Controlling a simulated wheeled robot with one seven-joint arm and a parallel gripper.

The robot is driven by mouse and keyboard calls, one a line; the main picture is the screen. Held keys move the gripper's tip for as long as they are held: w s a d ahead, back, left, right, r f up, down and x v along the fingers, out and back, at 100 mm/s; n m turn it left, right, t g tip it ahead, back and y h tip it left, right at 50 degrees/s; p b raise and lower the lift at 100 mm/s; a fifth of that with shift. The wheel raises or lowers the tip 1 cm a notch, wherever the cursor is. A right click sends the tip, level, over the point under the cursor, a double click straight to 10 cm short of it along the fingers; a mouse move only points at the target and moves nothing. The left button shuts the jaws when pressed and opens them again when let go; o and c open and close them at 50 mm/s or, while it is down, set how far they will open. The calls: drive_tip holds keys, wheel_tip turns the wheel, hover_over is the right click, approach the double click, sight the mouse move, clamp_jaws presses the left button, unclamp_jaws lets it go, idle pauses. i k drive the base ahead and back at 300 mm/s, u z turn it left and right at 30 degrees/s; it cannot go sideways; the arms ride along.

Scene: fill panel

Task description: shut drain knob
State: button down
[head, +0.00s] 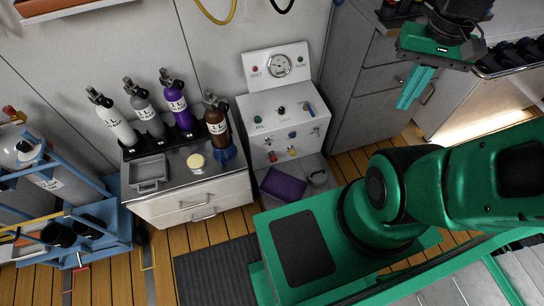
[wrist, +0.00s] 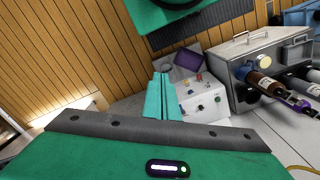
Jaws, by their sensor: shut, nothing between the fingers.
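The white fill panel (head: 268,110) stands against the wall, with a round gauge (head: 279,66) on its upright back plate. Its sloped top carries a green knob (head: 257,119), a dark knob (head: 281,109) and a blue lever (head: 309,109). Its front face carries a blue knob (head: 292,134), a yellow knob (head: 292,151) and a red knob (head: 272,156). I cannot read which one is labelled drain. The panel (wrist: 208,106) also shows upside down in the wrist view. My gripper (head: 405,103) is shut and empty, well right of the panel and apart from it; its teal fingers also show in the wrist view (wrist: 161,78).
A counter (head: 190,208) with several labelled bottles and a grey tray (head: 149,172) stands left of the panel. Grey drawers (head: 372,85) stand right of the panel. Wooden floor lies in front.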

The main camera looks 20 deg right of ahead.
sight(273, 158)
drive_tip(key=u, duration=1.45)
drive_tip(key=k, duration=1.8)
drive_tip(key=z, duration=0.85)
drive_tip(key=i, duration=1)
